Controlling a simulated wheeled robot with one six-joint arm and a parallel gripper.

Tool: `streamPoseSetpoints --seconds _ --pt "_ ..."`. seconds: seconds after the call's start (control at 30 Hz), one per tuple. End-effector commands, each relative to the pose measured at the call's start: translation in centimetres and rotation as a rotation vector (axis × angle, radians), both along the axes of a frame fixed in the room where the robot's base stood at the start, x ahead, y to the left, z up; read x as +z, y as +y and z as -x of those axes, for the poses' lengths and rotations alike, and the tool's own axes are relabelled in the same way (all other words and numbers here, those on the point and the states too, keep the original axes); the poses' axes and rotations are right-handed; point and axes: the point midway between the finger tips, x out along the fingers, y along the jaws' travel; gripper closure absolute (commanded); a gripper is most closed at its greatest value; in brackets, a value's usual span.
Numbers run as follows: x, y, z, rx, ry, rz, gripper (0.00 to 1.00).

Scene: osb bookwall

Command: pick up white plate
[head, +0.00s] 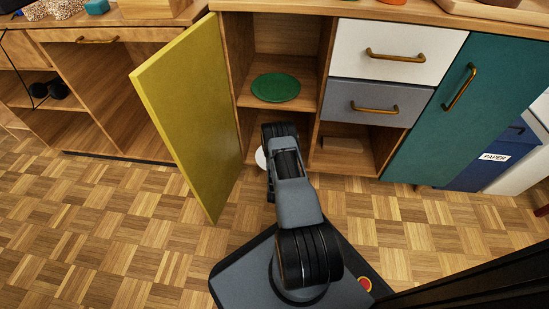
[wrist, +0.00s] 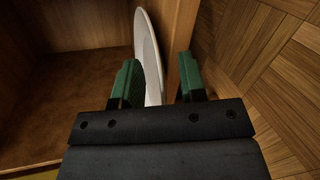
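The white plate (head: 260,157) shows as a small white patch in the head view, low in the open cabinet; my arm hides most of it. In the wrist view the plate (wrist: 148,50) appears nearly edge-on, with its rim reaching down between my fingers. My gripper (wrist: 157,58) is open, with one green finger on each side of the plate's rim. A gap shows between the rim and the right finger; whether the left finger touches the plate I cannot tell.
The wooden edge of the cabinet (wrist: 185,72) lies close beside the right finger. The yellow door (head: 180,115) stands open left of my arm. A green plate (head: 275,87) lies on the shelf above. Drawers and a teal door (head: 455,100) are at right; parquet floor is clear.

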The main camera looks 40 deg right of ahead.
Motion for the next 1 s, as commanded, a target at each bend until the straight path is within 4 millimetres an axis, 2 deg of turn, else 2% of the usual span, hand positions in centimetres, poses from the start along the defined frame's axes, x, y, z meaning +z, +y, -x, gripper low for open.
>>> streamPoseSetpoints --seconds 0.17,0.57,1.0 --pt "0.08 -0.57 0.33 -0.012 0.000 0.000 0.63" --pt "0.07 -0.65 0.39 -0.014 -0.001 -0.001 1.00" --pt "0.12 -0.53 0.29 -0.012 -0.001 0.000 1.00"
